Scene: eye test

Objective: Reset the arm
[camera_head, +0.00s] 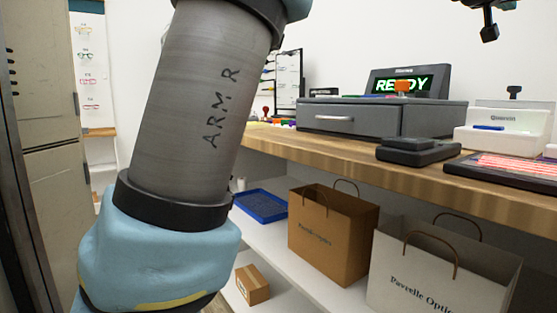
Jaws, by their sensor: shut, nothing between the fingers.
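My gripper (489,33) shows at the top right edge, dark and pointing down, with only its lower end in the picture. It is shut and empty, in the air in front of the white wall, above the right part of the counter. My own arm, a grey link marked "ARM R" with light blue joints, fills the left middle of the view. The part of the arm between this link and the gripper is out of the picture.
The wooden counter (340,156) holds a grey drawer unit (345,121), a "READY" display (403,84), a black device (418,152) and a white box (500,140). Below stand a brown bag (333,222), a white bag (440,275), a blue tray (262,207) and a small carton (252,285).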

